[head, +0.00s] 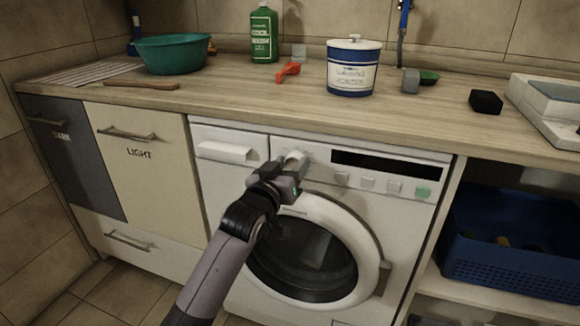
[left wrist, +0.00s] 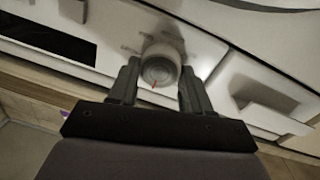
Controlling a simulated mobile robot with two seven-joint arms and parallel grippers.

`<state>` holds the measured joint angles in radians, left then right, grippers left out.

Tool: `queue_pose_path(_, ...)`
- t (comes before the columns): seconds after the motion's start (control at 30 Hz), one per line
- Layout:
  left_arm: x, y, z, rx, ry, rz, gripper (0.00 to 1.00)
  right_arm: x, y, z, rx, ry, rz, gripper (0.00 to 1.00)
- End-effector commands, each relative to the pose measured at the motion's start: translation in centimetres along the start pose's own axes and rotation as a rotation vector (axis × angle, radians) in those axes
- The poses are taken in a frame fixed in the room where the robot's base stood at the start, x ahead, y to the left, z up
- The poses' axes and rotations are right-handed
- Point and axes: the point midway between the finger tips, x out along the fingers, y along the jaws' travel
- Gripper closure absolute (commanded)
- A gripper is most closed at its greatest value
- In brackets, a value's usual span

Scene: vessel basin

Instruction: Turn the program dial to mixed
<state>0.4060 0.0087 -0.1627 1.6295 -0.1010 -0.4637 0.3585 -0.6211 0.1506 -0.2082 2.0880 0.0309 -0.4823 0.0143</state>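The program dial (head: 294,158) is a pale round knob on the white washing machine's (head: 229,187) control panel, left of the black display. In the left wrist view the dial (left wrist: 160,66) shows a red pointer mark on its face; the labels around it are too blurred to read. My left gripper (head: 285,170) is at the dial, partly covering it in the head view. Its two fingers (left wrist: 158,80) stand apart, one on each side of the dial's face; I cannot tell whether they touch it. My right gripper is not in view.
A detergent drawer (head: 224,151) sits left of the dial. The black display (head: 385,167) and several buttons are to its right, and the round door (head: 376,235) is below. The wooden counter (head: 240,98) above holds a blue-and-white tub (head: 351,75) and a red-orange object (head: 287,71).

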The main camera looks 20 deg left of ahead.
Motion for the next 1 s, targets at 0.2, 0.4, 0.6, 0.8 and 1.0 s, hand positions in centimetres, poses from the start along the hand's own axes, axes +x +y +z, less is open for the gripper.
queue_pose_path(0.2,0.0,0.0,0.0,0.001,-0.001,0.001,0.81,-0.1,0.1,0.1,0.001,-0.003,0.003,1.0)
queue_pose_path(0.4,0.0,0.1,-0.1,0.033,-0.004,0.001,0.81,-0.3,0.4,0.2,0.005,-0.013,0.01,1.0)
queue_pose_path(0.6,0.0,0.2,-0.4,0.133,-0.012,0.0,0.81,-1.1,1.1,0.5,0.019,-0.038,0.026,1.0)
queue_pose_path(0.8,0.0,0.3,-0.5,0.3,-0.023,-0.002,0.81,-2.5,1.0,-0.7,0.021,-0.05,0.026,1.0)
queue_pose_path(1.0,0.0,0.3,-0.4,0.49,-0.036,-0.005,0.81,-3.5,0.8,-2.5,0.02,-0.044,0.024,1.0)
